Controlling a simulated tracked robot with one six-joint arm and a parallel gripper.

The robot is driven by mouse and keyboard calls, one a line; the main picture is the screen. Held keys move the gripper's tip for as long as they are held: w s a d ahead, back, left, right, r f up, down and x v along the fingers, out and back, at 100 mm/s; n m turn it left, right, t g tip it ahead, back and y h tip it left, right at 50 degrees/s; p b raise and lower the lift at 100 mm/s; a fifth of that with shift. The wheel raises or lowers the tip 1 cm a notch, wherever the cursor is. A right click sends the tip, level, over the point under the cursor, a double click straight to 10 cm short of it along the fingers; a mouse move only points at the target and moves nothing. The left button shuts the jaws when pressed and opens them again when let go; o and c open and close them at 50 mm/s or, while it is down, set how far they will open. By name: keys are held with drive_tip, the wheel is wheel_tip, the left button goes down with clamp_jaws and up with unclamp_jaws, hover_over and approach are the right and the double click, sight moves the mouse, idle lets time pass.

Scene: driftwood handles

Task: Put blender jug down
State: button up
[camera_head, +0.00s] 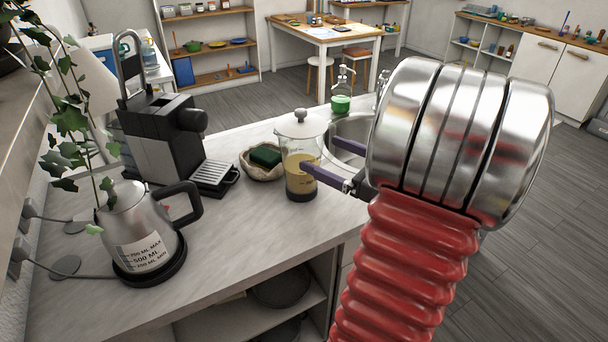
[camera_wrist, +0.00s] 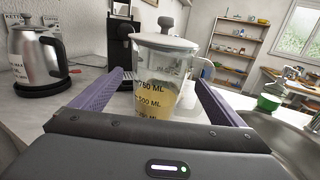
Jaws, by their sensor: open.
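The blender jug (camera_head: 299,182) is a clear jug with a pale lid, a grey knob, a dark base and yellowish liquid inside. It is upright and looks to be standing on the counter (camera_head: 235,240), near the sink. My gripper (camera_head: 313,160) is open, with one purple finger on the near side of the jug and the other partly hidden behind it. In the wrist view, the jug (camera_wrist: 158,98) shows between the fingertips, with a gap on its left side; whether the right finger touches it I cannot tell.
A bowl with a green sponge (camera_head: 266,156) sits just left of the jug. A black coffee machine (camera_head: 160,140) and a steel kettle (camera_head: 140,230) stand further left. The sink (camera_head: 352,130) and a green soap bottle (camera_head: 341,102) are behind right. Counter in front is clear.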

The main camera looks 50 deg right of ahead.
sight(307, 147)
drive_tip(key=shift+w+a, duration=0.15)
drive_tip(key=shift+w, duration=1.45)
drive_tip(key=shift+w+a, duration=0.15)
drive_tip(key=shift+w, duration=1.4)
drive_tip(key=w, duration=0.5)
drive_tip(key=shift+w+a, duration=0.2)
drive_tip(key=shift+w, duration=0.05)
drive_tip(key=shift+c, duration=0.3)
drive_tip(key=c, duration=0.9)
drive_tip(key=shift+c, duration=0.3)
drive_tip(key=shift+r, duration=0.25)
